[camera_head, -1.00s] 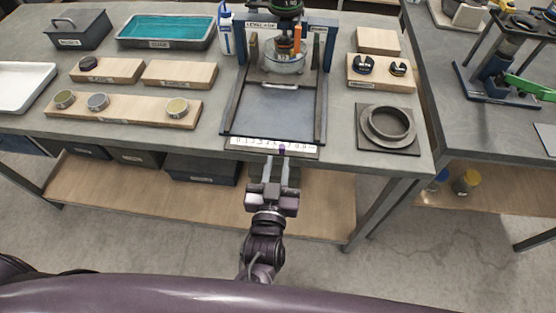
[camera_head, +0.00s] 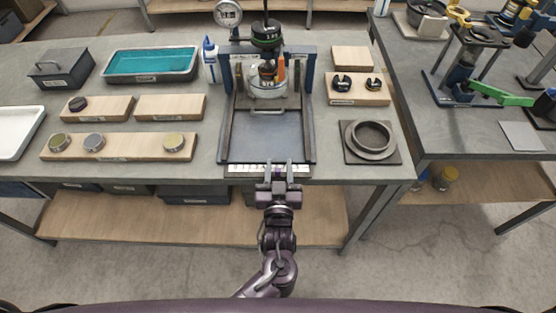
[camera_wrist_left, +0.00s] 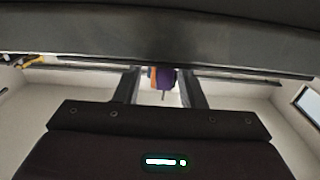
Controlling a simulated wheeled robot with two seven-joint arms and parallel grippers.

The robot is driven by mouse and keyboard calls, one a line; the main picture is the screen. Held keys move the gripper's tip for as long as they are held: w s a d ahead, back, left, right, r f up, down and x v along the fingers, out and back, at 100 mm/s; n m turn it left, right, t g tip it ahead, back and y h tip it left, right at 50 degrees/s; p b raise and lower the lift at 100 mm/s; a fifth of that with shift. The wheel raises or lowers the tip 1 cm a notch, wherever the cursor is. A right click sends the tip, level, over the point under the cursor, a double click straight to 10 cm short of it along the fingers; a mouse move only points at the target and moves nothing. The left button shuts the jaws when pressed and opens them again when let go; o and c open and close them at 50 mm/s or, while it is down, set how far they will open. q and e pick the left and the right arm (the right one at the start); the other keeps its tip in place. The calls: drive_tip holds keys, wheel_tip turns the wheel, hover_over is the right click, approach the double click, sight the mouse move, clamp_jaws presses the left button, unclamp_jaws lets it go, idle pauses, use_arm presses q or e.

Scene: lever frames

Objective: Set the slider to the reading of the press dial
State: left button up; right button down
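The press dial (camera_head: 228,13) is a round white gauge at the back left of the press (camera_head: 266,37); its reading is too small to tell. The slider's white scale strip (camera_head: 243,170) runs along the bench's front edge below the press. My left gripper (camera_head: 278,168) is at this strip, fingers pointing at it, and hides part of it. In the left wrist view, the purple slider knob (camera_wrist_left: 165,77) shows between the fingertips of my open left gripper (camera_wrist_left: 161,88), with a gap at its left; contact on the right is unclear. My right gripper is out of view.
A second bench (camera_head: 450,130) is at far right.

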use_arm(q)
drive_tip(key=shift+w+a, duration=0.15)
drive_tip(key=shift+w, duration=0.55)
drive_tip(key=shift+c, duration=0.8)
drive_tip(key=c, duration=0.5)
clamp_jaws()
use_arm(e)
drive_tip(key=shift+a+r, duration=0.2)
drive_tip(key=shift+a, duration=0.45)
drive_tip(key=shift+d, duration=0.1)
